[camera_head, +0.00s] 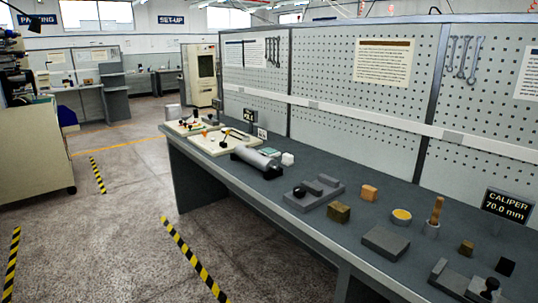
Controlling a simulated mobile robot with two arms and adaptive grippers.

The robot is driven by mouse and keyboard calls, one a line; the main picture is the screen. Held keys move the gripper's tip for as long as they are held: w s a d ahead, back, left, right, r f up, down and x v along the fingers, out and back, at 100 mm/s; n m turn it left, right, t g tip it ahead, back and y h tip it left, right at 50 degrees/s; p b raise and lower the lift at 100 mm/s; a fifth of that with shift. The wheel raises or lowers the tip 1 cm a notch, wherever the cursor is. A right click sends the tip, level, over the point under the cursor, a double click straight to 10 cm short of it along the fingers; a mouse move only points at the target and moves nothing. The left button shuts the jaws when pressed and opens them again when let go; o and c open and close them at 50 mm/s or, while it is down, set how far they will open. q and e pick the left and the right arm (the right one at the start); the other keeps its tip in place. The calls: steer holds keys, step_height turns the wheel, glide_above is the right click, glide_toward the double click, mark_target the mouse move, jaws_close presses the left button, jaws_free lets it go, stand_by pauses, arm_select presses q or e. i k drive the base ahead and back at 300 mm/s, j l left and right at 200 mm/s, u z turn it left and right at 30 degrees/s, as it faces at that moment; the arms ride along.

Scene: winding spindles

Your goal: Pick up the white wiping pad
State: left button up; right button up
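A small white block-like thing (288,159), which looks like the white wiping pad, lies on the dark workbench top. It is just right of a grey cylinder (255,160) with a dark end and a flat pale green piece (271,152). It is small in the view, so its exact shape and material are hard to tell. Neither of my grippers shows in the head view.
The long workbench (345,178) has a pegboard (330,60) behind it. White trays with small parts (215,143) are at its far end. Nearer are a grey fixture (314,193), brass and wooden blocks (339,212), a grey slab (386,243) and a caliper display (507,206). The floor at left is open.

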mark_target(287, 159)
steer(key=i+j+z, duration=0.15)
steer(key=i+j, duration=0.65)
steer(key=i, duration=0.1)
